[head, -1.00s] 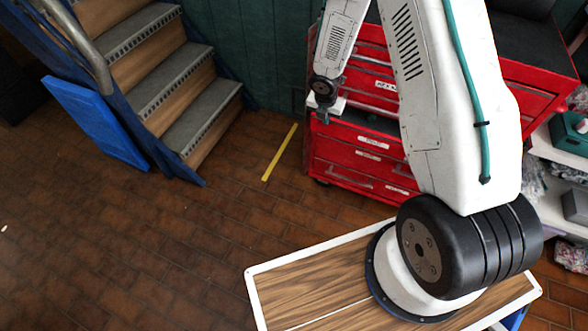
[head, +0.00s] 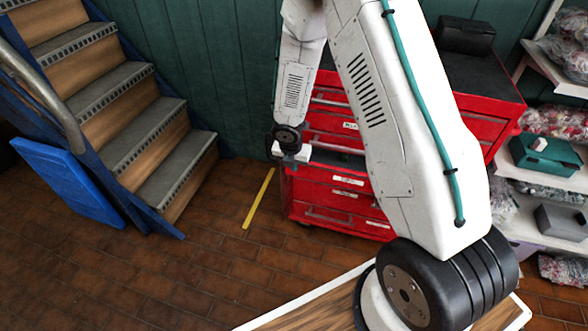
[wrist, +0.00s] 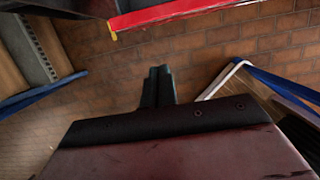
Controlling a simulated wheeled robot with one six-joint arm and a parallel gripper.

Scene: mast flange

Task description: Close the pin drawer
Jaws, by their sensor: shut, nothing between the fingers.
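The red tool chest (head: 335,207) stands behind my arm in the head view. One drawer at mid height looks pulled out, with a dark gap (head: 340,159) above its red front. White labels sit on several drawer fronts, too small to read, so I cannot tell which is the pin drawer by name. My gripper (head: 290,163) is at the left end of this drawer, pointing down; whether it touches is unclear. In the wrist view my gripper (wrist: 158,75) is shut and empty. A red edge (wrist: 180,14) of the chest crosses the top, apart from the fingertips.
Wooden stairs (head: 150,135) with a blue side and a blue panel (head: 65,182) stand at the left. A yellow strip (head: 258,198) lies on the brick floor. Shelves with a green box (head: 545,153) stand at the right.

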